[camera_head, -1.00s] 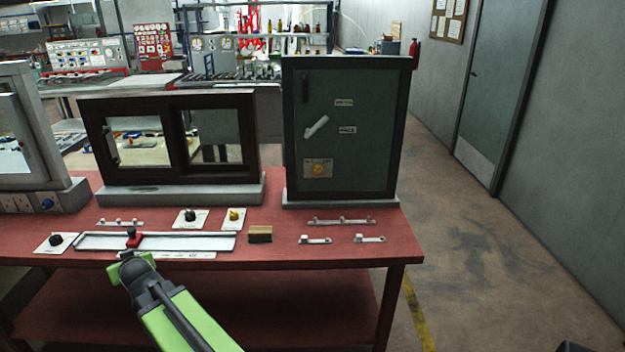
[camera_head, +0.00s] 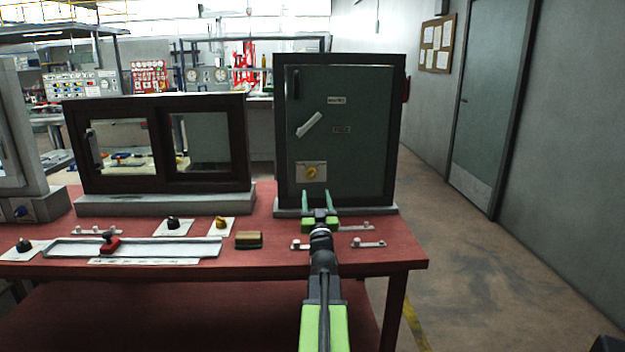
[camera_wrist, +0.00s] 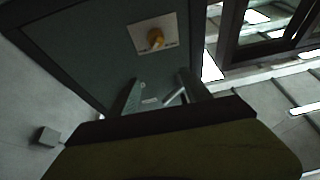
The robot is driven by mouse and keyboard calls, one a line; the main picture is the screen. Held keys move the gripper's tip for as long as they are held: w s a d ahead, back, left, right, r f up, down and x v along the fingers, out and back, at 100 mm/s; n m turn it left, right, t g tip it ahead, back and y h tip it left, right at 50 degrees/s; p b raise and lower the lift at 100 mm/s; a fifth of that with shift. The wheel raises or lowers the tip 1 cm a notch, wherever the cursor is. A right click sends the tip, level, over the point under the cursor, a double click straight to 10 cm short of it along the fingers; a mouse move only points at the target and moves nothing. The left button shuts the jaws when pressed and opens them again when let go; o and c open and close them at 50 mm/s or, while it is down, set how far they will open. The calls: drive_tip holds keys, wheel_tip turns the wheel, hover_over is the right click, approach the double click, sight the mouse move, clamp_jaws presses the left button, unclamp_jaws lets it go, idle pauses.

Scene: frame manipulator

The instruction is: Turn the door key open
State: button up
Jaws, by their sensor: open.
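The dark green cabinet door (camera_head: 355,150) is closed and faces me. A yellow key-like knob (camera_head: 311,173) sits on a pale plate low on the door. It also shows in the wrist view (camera_wrist: 156,39), above the fingers. A light lever handle (camera_head: 309,125) is tilted higher on the door, and in the wrist view part of it shows between the fingers. My gripper (camera_head: 318,199) is open and empty, its two green fingers pointing at the cabinet's lower part. It is just below the knob in the head view, apart from it.
The red table (camera_head: 200,245) carries a dark-framed sliding window (camera_head: 160,150) left of the cabinet. A slider rail (camera_head: 150,248), small knobs, a brown block (camera_head: 248,240) and low metal handles (camera_head: 368,243) lie in front. The floor right of the table is free.

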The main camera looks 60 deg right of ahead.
sight(312, 176)
drive_tip(key=w+d, duration=0.2)
drive_tip(key=d, duration=0.1)
drive_tip(key=w+d, duration=0.2)
drive_tip(key=d, duration=0.1)
drive_tip(key=w+d, duration=0.3)
drive_tip(key=p+x, duration=0.1)
drive_tip(key=x, duration=0.2)
drive_tip(key=shift+s+a+r+p, duration=0.1)
drive_tip(key=shift+a+r+p, duration=0.1)
drive_tip(key=shift+p, duration=0.15)
drive_tip(key=shift+w+d+r, duration=0.15)
drive_tip(key=shift+w+d, duration=0.15)
drive_tip(key=shift+d, duration=0.2)
